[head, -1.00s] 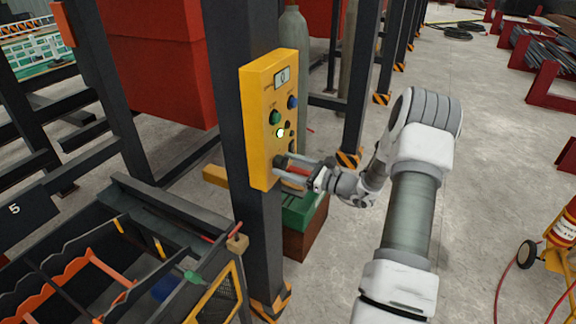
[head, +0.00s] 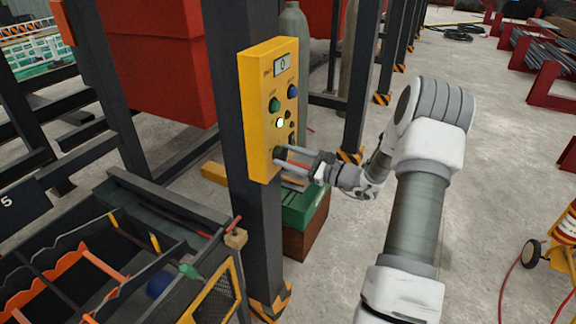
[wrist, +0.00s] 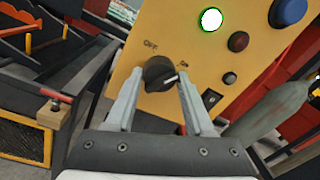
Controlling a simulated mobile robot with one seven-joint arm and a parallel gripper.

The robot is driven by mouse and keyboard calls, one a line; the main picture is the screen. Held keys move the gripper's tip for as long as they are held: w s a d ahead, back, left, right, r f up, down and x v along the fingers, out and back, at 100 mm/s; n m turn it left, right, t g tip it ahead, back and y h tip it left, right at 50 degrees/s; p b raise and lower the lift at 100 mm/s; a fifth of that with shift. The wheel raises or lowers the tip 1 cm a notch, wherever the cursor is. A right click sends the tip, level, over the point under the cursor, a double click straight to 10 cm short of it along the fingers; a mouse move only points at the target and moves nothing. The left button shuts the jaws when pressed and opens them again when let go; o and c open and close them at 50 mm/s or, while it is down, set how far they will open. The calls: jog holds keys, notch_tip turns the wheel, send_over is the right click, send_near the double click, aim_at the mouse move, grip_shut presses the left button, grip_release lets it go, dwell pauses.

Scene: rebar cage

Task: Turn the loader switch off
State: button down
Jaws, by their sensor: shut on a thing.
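The yellow control box (head: 262,140) is fixed to a dark upright post. The loader switch is a black rotary knob (wrist: 156,70) low on its face, with OFF marked at its upper left and ON at its right. The knob's white pointer line points right, towards ON. My gripper (wrist: 160,80) has one finger on each side of the knob and is shut on it. In the head view, my gripper (head: 283,155) reaches the box from the right, and its fingertips largely hide the knob.
A lit green-white lamp (wrist: 211,19), a blue button (head: 293,91), a green button (head: 274,105) and a small display (head: 282,65) are on the box. A dark bin rack (head: 150,215) stands at lower left. A green case (head: 303,208) lies behind the post.

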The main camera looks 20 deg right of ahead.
jog(key=n+b, duration=0.3)
jog(key=b, duration=0.2)
jog(key=f+n+b, duration=0.1)
jog(key=n+b, duration=0.2)
jog(key=b, duration=0.2)
jog(key=n+b, duration=0.3)
jog(key=b, duration=0.2)
jog(key=shift+f+y+b, duration=0.15)
jog(key=shift+y+b, duration=0.25)
jog(key=n+b, duration=0.5)
jog(key=b, duration=0.3)
jog(key=shift+b, duration=0.35)
jog(key=n+b, duration=0.1)
jog(key=b, duration=0.1)
jog(key=shift+r+n+y+b, duration=0.3)
jog(key=shift+n+b, duration=0.1)
jog(key=shift+d+r, duration=0.1)
jog(key=shift+r, duration=0.1)
jog(key=shift+c, duration=1.4)
grip_release()
jog(key=p+v, duration=0.1)
jog(key=v, duration=1.6)
jog(key=shift+d+r+p, duration=0.15)
jog(key=shift+p, duration=0.25)
